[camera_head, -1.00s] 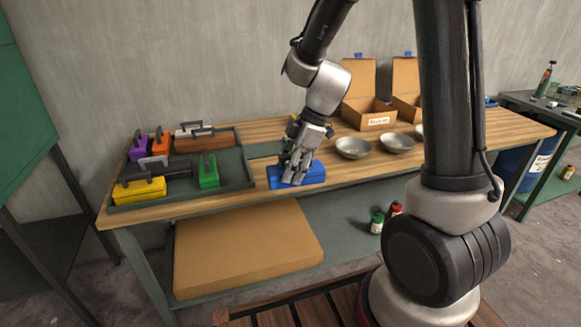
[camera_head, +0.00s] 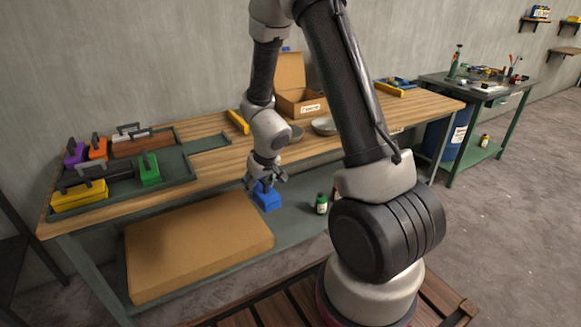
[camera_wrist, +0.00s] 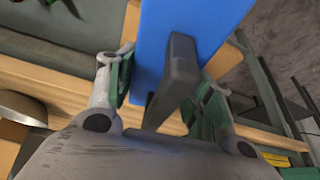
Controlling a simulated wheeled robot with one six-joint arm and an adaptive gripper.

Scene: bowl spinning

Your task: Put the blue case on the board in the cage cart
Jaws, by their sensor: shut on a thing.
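The blue case (camera_head: 267,198) hangs from my gripper (camera_head: 265,180), in front of the workbench's front edge, clear of the tabletop. In the wrist view the blue case (camera_wrist: 190,35) fills the upper middle, and its dark grey handle (camera_wrist: 176,80) lies between the two fingers of my gripper (camera_wrist: 165,95). The gripper is shut on the handle. I cannot make out the cage cart or its board in either view.
The workbench (camera_head: 210,165) holds a green tray (camera_head: 185,186) of coloured cases at left, metal bowls (camera_head: 325,126) and an open cardboard box (camera_head: 300,100). A large brown box (camera_head: 200,245) and a green bottle (camera_head: 321,204) sit on its lower shelf. Open floor (camera_head: 500,220) lies at right.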

